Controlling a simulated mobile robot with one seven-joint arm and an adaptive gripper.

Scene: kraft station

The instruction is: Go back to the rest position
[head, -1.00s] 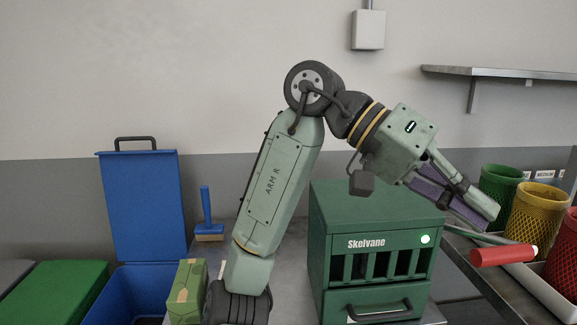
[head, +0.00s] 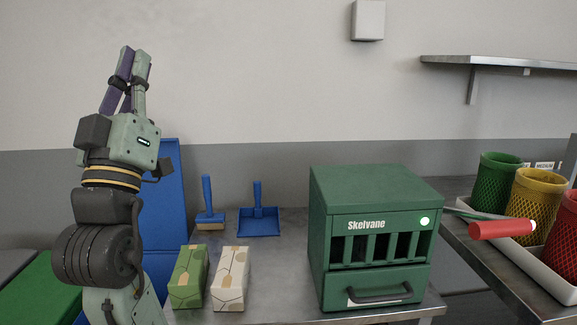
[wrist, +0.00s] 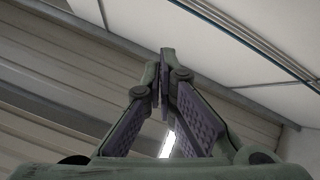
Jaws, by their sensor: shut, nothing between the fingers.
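My gripper (head: 132,50) is raised at the left of the head view and points upward. Its fingers are shut with nothing between them. The wrist view shows the gripper (wrist: 164,52) with its fingertips together against the ceiling and a corrugated wall. My arm stands in front of the open blue bin's lid (head: 170,200) and hides most of that bin.
On the metal table (head: 285,285) stand a green carton (head: 188,278), a beige carton (head: 230,278), a blue brush (head: 208,205), a blue dustpan (head: 258,215) and the green Skelvane box (head: 375,190). A red-handled tool (head: 502,229) and mesh baskets (head: 535,205) are at the right.

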